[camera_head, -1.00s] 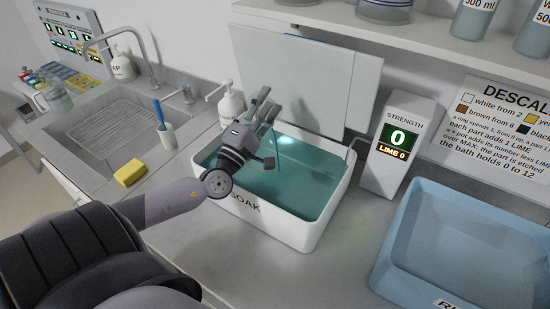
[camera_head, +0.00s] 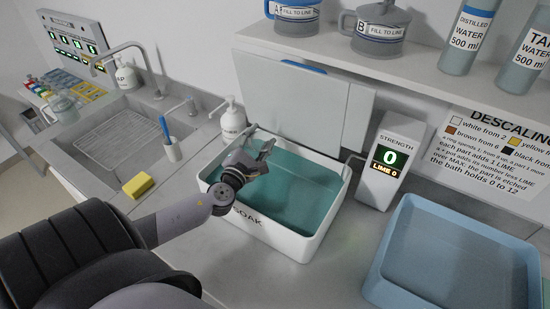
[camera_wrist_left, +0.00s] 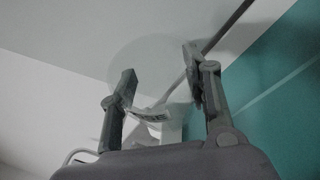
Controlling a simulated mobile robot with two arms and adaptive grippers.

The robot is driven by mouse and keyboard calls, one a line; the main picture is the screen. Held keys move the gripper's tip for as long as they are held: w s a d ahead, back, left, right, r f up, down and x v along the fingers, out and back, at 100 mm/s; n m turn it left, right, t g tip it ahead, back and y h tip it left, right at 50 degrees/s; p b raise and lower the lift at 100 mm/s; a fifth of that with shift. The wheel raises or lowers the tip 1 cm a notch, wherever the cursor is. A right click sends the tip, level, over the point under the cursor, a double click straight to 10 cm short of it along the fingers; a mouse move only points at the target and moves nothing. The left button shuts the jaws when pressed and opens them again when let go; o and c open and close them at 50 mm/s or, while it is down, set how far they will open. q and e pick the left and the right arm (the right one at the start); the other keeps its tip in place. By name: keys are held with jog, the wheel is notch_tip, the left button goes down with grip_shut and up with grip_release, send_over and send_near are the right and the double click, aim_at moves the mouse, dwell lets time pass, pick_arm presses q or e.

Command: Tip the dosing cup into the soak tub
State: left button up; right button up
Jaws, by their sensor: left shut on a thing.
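The white soak tub (camera_head: 262,237) holds teal liquid (camera_head: 300,190) and stands open in the middle of the head view. My left gripper (camera_head: 262,145) is over the tub's back left corner. In the left wrist view, the gripper (camera_wrist_left: 160,88) is shut on a faint, see-through round thing, apparently the dosing cup (camera_wrist_left: 147,62). Its outline is pale, so I cannot tell its tilt or whether anything is in it. The cup cannot be made out in the head view. My right gripper is not in view.
A strength display (camera_head: 393,160) reading 0 and LIME 0 stands right of the tub. A blue tray (camera_head: 455,262) is at the right. A pump bottle (camera_head: 231,117) stands behind the gripper. A sink (camera_head: 115,145) and yellow sponge (camera_head: 138,185) are left.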

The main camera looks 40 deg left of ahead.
pick_arm(q)
jog(key=shift+w+a+f+n+g+h+p, duration=0.15)
jog(key=shift+f+n+g+p, duration=0.2)
jog(key=shift+f+n, duration=0.25)
jog(key=shift+s+a+f+n+g+h+p, duration=0.15)
jog(key=shift+f+n+g+p, duration=0.15)
jog(key=shift+f+n, duration=0.25)
jog(key=shift+w+a+f+n+g+h+p, duration=0.1)
jog(key=shift+w+a+n+g+h+p, duration=0.15)
jog(key=shift+a+n+g+h+p, duration=0.45)
jog(key=shift+w+a+f+n+g+h+p, duration=0.1)
jog(key=shift+w+a+n+g+h+p, duration=0.2)
jog(key=shift+a+n, duration=0.65)
jog(key=shift+w+a+f+n+g+h+p, duration=0.1)
jog(key=shift+w+a+n+g+h+p, duration=0.15)
jog(key=shift+a+n+g+h+p, duration=0.4)
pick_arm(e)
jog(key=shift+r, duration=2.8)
